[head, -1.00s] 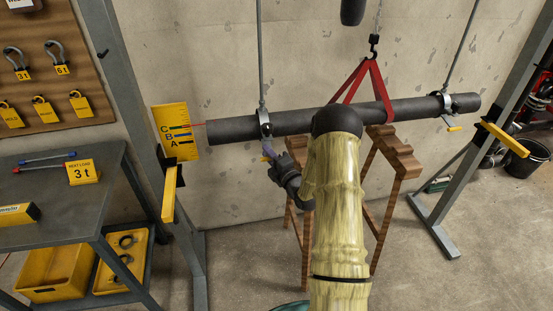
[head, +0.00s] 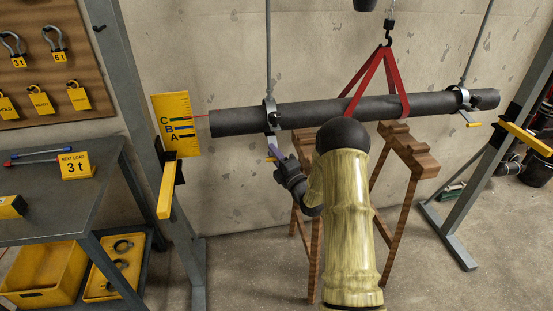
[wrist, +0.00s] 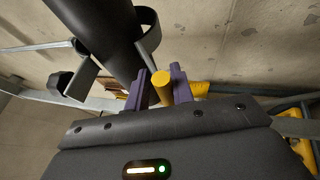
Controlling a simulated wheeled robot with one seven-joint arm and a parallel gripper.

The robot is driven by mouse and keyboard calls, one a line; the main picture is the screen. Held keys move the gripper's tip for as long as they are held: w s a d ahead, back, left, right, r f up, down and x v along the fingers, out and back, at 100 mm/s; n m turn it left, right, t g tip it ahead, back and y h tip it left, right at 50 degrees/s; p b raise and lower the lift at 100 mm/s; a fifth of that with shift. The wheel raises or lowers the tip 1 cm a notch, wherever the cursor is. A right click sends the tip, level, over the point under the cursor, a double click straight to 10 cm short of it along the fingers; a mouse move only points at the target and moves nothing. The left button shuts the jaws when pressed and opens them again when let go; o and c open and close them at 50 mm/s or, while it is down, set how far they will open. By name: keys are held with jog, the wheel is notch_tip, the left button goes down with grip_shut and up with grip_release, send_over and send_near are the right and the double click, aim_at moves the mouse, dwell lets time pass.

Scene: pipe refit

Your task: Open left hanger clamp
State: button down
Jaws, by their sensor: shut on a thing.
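The left hanger clamp (head: 271,115) is a metal band around the dark pipe (head: 330,111) near its left end, below a thin hanger rod. In the wrist view the clamp's curved band (wrist: 150,35) shows beside the pipe (wrist: 100,30). A yellow handle (wrist: 162,86) lies between the purple fingers of my gripper (head: 273,153), which is shut on it below the pipe. I cannot tell how far the clamp's band stands open.
A red sling (head: 376,80) on a hook holds the pipe near its middle. A wooden sawhorse (head: 408,148) stands under it. The right hanger clamp (head: 461,100) is around the pipe's far end. A yellow letter gauge (head: 174,122) stands by the left post.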

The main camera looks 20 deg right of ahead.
jog(key=shift+f, duration=0.1)
jog(key=c, duration=1.5)
grip_release()
jog(key=shift+o, duration=0.5)
jog(key=shift+w+f, duration=0.1)
jog(key=shift+w, duration=0.1)
jog(key=shift+s, duration=0.1)
jog(key=b+v, duration=0.2)
jog(key=v, duration=1.5)
jog(key=shift+s, duration=0.15)
jog(key=shift+d, duration=0.15)
